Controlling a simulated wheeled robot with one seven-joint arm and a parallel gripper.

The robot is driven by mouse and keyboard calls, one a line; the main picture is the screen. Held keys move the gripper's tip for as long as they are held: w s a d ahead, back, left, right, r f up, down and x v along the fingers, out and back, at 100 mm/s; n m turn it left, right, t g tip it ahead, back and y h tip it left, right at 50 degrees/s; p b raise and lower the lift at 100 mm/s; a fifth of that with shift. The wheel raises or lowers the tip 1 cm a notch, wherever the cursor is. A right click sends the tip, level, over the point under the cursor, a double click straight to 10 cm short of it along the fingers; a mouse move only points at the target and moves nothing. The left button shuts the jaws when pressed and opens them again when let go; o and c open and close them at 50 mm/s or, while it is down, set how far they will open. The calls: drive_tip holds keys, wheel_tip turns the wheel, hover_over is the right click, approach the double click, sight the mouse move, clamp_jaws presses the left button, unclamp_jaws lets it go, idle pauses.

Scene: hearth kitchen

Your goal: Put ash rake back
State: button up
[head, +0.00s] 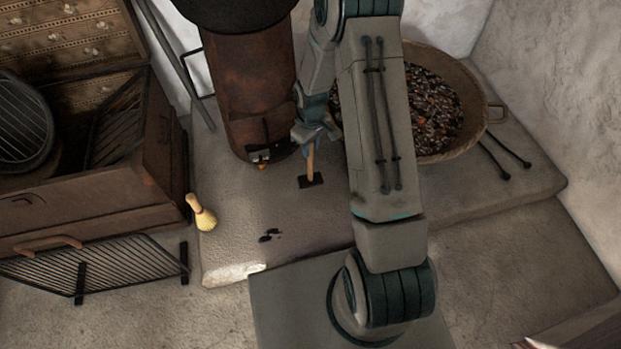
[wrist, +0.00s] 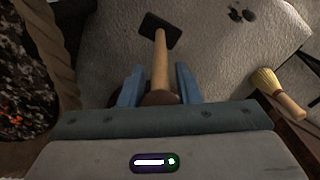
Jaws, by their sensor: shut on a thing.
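The ash rake has a pale wooden handle and a flat black head (head: 311,182). It hangs head down from my gripper (head: 311,137) in front of the rusty stove (head: 243,85), over the raised hearth slab (head: 230,235). In the wrist view my gripper (wrist: 158,86) has its two blue fingers on either side of the rake's handle (wrist: 160,62), and the head points away. I cannot tell whether the head touches the slab. The upper end of the handle is hidden by the gripper in the head view.
A brush (head: 203,213) lies at the slab's left edge, near dark scraps (head: 269,235). A wide basket of dark lumps (head: 478,112) stands at the right, partly behind my arm. A wooden cabinet (head: 160,165) and a black grate (head: 110,268) are at the left.

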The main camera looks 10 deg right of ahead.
sight(311, 162)
wheel_tip(311, 162, down, 8)
drive_tip(key=b, duration=0.3)
drive_tip(key=shift+f, duration=0.1)
drive_tip(key=shift+f, duration=0.2)
drive_tip(key=o, duration=1.1)
drive_tip(key=shift+c, duration=0.2)
drive_tip(key=shift+r, duration=0.1)
